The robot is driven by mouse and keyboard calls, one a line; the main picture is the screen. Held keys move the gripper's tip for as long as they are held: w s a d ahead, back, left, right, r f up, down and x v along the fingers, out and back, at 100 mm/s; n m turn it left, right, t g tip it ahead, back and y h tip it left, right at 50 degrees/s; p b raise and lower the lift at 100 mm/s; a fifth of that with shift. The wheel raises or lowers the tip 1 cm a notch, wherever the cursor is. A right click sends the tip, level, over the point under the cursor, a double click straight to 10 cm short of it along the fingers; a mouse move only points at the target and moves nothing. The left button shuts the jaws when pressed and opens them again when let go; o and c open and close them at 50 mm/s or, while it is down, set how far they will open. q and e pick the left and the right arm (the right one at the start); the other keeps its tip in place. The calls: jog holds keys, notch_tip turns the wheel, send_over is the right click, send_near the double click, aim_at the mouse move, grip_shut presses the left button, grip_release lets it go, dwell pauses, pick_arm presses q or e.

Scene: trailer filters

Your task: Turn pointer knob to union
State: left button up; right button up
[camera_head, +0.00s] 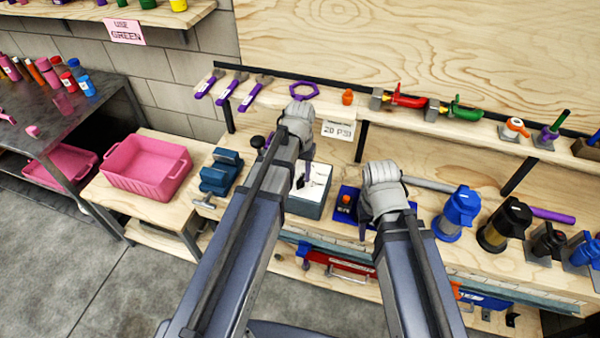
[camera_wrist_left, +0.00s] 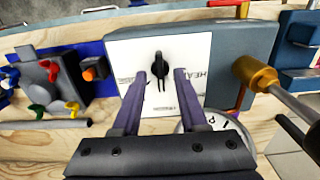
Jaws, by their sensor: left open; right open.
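The pointer knob (camera_wrist_left: 158,66) is a small black knob on the white face (camera_wrist_left: 135,50) of a blue-grey box (camera_wrist_left: 236,45) in the left wrist view. Letters starting "HEA" show on the face, partly behind a finger; I cannot read a "union" mark. The knob points roughly up and down in that view. My left gripper (camera_wrist_left: 161,76) is open, its two purple fingers on either side of and just short of the knob. In the head view the box (camera_head: 306,208) is under my left gripper (camera_head: 300,178). My right gripper (camera_head: 374,222) hangs over the bench to the right, its fingers mostly hidden.
A brass-coloured fitting (camera_wrist_left: 258,76) and a round dial (camera_wrist_left: 215,128) are close to the box. A blue base with an orange knob (camera_head: 346,200) lies near my right gripper. Blue canisters (camera_head: 457,212) stand right, a pink bin (camera_head: 146,165) left.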

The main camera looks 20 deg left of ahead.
aim_at(300, 180)
pick_arm(q)
notch_tip(300, 180, up, 6)
jog(key=p, duration=0.5)
